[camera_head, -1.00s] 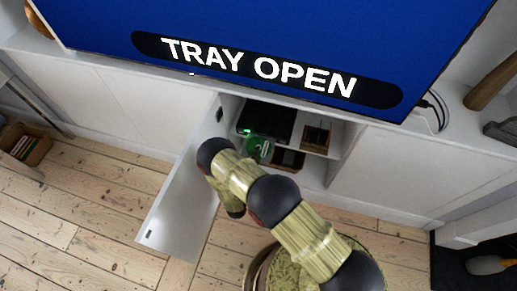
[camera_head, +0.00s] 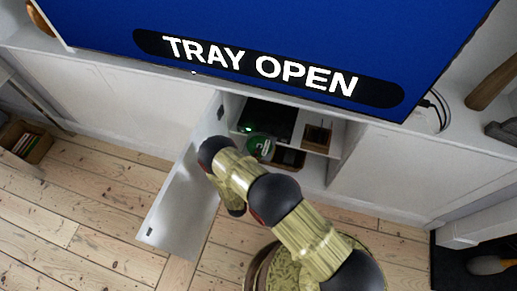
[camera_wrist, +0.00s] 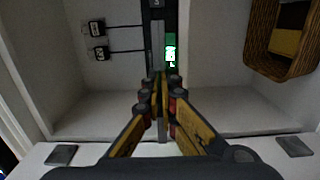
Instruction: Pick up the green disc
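The green disc (camera_head: 261,147) has white marks and shows at the mouth of the open cabinet, just past the end of my arm. My gripper (camera_wrist: 159,84) has its fingertips together in the wrist view. A thin strip runs between them, which looks like the disc edge-on. The gripper appears shut on the disc's edge. In the head view the fingers are mostly hidden behind my arm. A black disc player (camera_head: 267,117) stands on the cabinet shelf behind the disc. A lit green display (camera_wrist: 170,52) shows beyond the fingertips.
The cabinet door (camera_head: 182,190) stands open left of my arm. A small basket (camera_head: 317,138) is on the shelf and another (camera_head: 289,159) is below. A screen (camera_head: 270,45) above reads "TRAY OPEN". Bare floor (camera_head: 90,215) lies to the left.

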